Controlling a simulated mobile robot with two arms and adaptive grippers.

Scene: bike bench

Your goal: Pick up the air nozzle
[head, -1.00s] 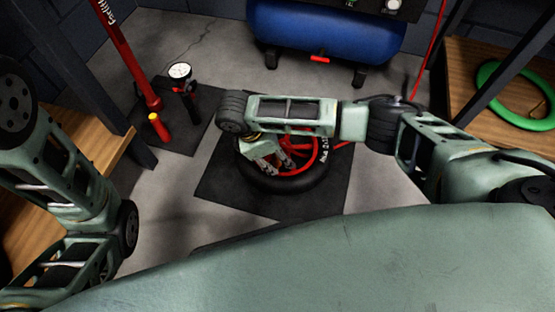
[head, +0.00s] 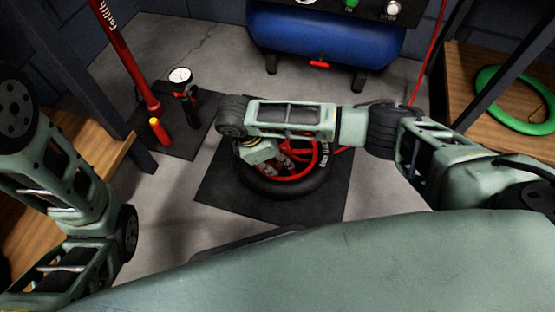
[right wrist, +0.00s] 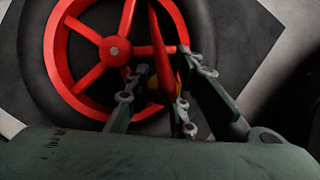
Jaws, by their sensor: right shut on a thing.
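The air nozzle appears as a slim red piece (right wrist: 158,50) between my right gripper's fingers in the right wrist view, with a yellow-orange part low between them. My right gripper (right wrist: 165,68) is shut on it, above the wheel. In the head view my right gripper (head: 290,162) points down over the wheel, and I cannot make out the nozzle there. The red-spoked wheel (right wrist: 78,85) with its black tyre lies flat below; in the head view its tyre (head: 290,190) shows around the gripper. My left gripper is out of view; only its arm shows at left.
The wheel lies on a dark mat (head: 222,185). A red floor pump (head: 128,62) and a gauge (head: 180,76) stand on another mat at left. A blue compressor (head: 325,40) is behind. Wooden benches flank both sides; a green hose coil (head: 485,85) lies on the right one.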

